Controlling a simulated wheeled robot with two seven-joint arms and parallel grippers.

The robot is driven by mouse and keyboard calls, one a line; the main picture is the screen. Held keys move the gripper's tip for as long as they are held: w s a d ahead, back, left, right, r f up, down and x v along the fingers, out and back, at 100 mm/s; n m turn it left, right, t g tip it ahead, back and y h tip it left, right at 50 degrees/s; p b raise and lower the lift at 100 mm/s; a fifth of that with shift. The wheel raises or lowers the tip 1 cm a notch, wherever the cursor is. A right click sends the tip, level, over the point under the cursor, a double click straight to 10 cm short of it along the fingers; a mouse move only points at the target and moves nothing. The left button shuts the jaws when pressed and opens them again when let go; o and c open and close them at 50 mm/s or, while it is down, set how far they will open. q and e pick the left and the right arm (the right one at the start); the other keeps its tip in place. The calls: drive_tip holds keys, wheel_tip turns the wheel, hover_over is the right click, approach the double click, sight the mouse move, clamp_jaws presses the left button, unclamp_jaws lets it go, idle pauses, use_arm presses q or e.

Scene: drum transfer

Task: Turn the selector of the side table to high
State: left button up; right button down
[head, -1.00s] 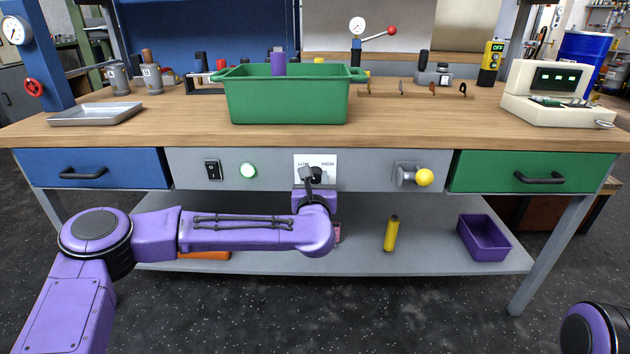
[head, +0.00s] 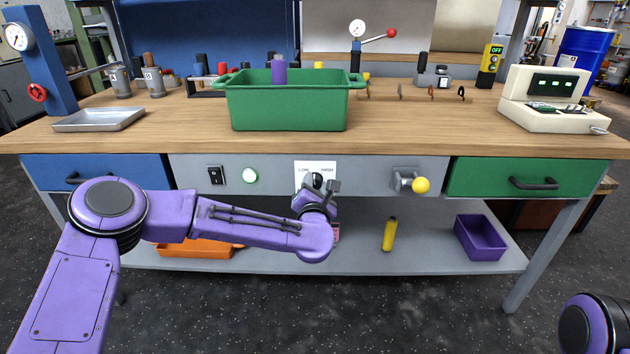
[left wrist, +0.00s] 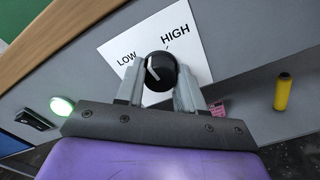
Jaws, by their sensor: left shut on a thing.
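The selector is a round black knob (left wrist: 161,72) with a white pointer line, on a white plate (left wrist: 115,48) marked LOW and HIGH on the side table's grey front panel. The plate also shows in the head view (head: 303,165). My left gripper (left wrist: 160,88) is shut on the knob, one finger on each side of it, and stands tilted in the head view (head: 318,184). The pointer line leans to the upper left in the wrist view, on the side of LOW. My gripper partly hides the knob in the head view. My right gripper is out of view.
Left of the plate are a lit green button (head: 250,176) and a black rocker switch (head: 216,175). A yellow-knobbed fitting (head: 420,185) sticks out to the right. The tabletop (head: 185,130) above carries a green bin (head: 287,108). A yellow cylinder (head: 389,234) stands on the lower shelf.

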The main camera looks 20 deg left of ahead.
use_arm(q)
drive_tip(key=m+p, duration=0.1)
drive_tip(key=m, duration=0.2)
drive_tip(key=m+p, duration=0.2)
drive_tip(key=m, duration=0.1)
drive_tip(key=shift+r+m+p, duration=0.2)
drive_tip(key=shift+m+p, duration=0.1)
drive_tip(key=shift+f+m+p, duration=0.2)
drive_tip(key=shift+m+p, duration=0.75)
drive_tip(key=shift+m, duration=0.95)
drive_tip(key=o, duration=1)
drive_tip(key=shift+o, duration=0.2)
drive_tip(key=shift+s, duration=0.1)
drive_tip(key=v, duration=1)
drive_tip(key=shift+s+p, duration=0.25)
drive_tip(key=shift+p, duration=0.15)
drive_tip(key=shift+d, duration=0.1)
